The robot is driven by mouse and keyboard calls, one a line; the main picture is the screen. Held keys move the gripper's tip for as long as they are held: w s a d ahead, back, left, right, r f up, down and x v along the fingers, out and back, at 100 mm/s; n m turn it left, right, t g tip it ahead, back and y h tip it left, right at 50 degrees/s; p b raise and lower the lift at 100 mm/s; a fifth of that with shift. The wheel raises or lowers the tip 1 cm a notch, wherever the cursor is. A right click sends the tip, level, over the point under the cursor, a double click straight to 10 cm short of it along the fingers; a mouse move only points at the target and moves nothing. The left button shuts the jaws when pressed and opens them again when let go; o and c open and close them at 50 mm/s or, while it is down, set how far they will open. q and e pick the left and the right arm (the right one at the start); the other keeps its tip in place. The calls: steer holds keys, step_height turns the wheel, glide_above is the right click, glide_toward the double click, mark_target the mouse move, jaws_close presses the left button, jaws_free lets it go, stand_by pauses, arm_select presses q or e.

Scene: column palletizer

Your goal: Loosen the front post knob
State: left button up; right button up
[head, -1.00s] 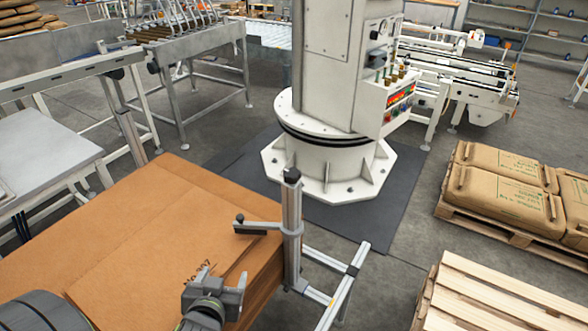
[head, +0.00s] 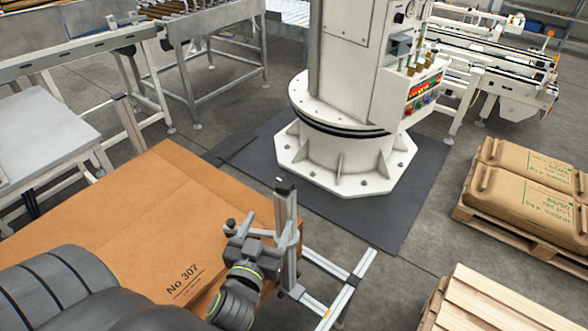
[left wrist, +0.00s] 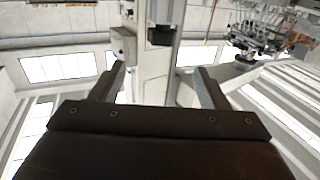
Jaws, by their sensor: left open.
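The front post (head: 285,240) stands upright at the near right corner of the cardboard stack. It has a dark cap (head: 286,187) on top. A short side arm reaches left from it, with a small dark knob (head: 231,225) near its end. My left gripper (head: 246,236) is at this side arm, left of the post, and covers much of it; I cannot tell whether it touches. In the left wrist view its two fingers (left wrist: 160,80) are spread with nothing between them. The knob cannot be made out there. My right gripper is not in view.
The cardboard stack (head: 130,210), marked No 307, fills the near left. A white machine column (head: 345,150) stands behind on a dark mat (head: 415,195). Sacks (head: 525,175) lie on a pallet at right; a wooden pallet (head: 500,305) is nearer. A metal frame (head: 345,290) runs right of the post.

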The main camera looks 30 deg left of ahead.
mark_target(288, 176)
arm_select(q)
steer(key=p+x, duration=0.1)
steer(key=x, duration=1)
steer(key=shift+a+r+p, duration=0.2)
steer(key=shift+p, duration=0.15)
steer(key=x, duration=0.3)
steer(key=shift+w+a+f+p, duration=0.1)
steer(key=shift+w+p, duration=0.25)
steer(key=shift+w+a, duration=0.15)
steer(key=shift+w, duration=0.45)
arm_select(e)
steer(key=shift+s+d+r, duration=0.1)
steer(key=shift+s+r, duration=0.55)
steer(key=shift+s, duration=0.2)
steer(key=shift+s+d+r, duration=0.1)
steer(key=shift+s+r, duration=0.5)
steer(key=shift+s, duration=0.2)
arm_select(q)
steer(key=shift+f, duration=0.1)
steer(key=c, duration=1)
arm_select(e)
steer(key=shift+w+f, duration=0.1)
